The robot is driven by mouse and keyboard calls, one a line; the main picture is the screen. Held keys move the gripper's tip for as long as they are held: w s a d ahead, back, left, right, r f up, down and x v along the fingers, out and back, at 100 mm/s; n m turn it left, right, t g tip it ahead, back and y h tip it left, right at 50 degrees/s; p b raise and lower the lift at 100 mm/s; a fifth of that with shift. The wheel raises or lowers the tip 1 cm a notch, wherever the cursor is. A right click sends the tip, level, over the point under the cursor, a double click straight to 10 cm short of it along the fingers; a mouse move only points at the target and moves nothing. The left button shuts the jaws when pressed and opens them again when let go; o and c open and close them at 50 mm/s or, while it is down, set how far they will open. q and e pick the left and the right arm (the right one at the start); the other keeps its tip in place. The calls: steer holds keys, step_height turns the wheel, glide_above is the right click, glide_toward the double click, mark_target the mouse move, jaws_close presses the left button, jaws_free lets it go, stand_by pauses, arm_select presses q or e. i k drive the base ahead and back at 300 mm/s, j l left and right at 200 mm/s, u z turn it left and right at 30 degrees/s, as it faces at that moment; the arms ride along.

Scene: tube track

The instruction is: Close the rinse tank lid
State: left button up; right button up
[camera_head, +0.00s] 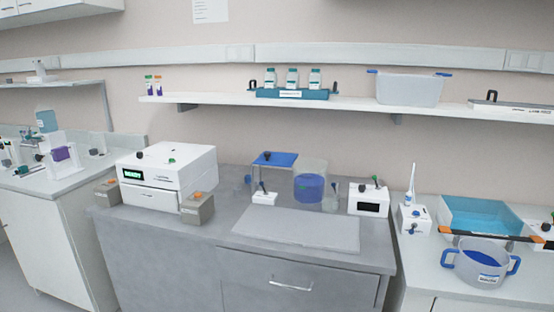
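An open, clear rectangular tank (487,216) with blue-teal contents stands on the right counter. It looks like the rinse tank, but I cannot read a label that confirms this. Its top shows no cover over it, and I cannot clearly make out a lid. A dark bar with orange ends (490,237) runs along its front side. Neither of my grippers is in view.
A two-handled blue pot (482,264) stands in front of the tank. A small white device (413,220) stands left of it. The middle counter holds a grey mat (298,230), a blue-filled cylinder (309,187) and a white machine (168,172). A shelf (350,103) runs above.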

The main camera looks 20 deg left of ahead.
mark_target(277, 155)
steer(key=i+j, duration=0.85)
steer(key=j, duration=0.2)
